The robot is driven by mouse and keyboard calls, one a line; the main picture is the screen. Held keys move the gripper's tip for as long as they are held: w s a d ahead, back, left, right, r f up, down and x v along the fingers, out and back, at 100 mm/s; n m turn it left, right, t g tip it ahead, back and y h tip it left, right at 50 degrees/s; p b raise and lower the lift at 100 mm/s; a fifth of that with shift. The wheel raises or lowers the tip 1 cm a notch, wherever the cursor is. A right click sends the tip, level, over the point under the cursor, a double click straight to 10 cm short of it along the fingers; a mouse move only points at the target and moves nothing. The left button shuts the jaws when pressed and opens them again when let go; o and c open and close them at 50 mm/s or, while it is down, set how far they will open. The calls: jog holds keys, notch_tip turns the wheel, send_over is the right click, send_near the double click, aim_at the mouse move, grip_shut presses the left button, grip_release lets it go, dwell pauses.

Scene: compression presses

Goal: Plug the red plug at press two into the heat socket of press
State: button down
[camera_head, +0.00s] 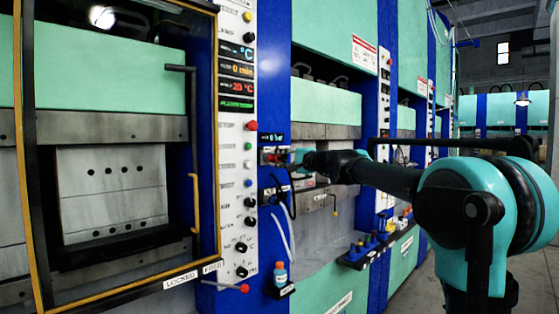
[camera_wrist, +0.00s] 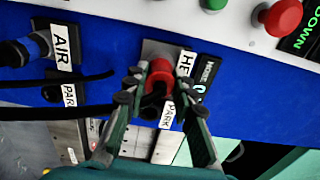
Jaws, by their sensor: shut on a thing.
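My gripper (camera_wrist: 160,92) is shut on the red plug (camera_wrist: 160,72), with one finger on each side of it. The plug is in front of a grey plate on the blue panel, beside a white label (camera_wrist: 184,63) that reads "HE" before a finger hides the rest. The plug hides the socket behind it, so I cannot tell whether it is seated. A "PARK" label (camera_wrist: 167,116) is just below. In the head view my gripper (camera_head: 288,159) is at the blue column between two presses, small and partly hidden by its own links.
A blue plug (camera_wrist: 20,50) with a black hose sits by the "AIR" label (camera_wrist: 62,46). Red (camera_wrist: 283,17) and green buttons are above the blue panel. In the head view, a glass guard (camera_head: 120,150) labelled "LOCKED" stands left, and a bottle (camera_head: 280,274) stands on a small shelf below.

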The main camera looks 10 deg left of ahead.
jog(key=shift+w+a, duration=0.1)
jog(key=shift+a, duration=0.05)
jog(key=c, duration=1.2)
grip_release()
jog(key=v, duration=1.2)
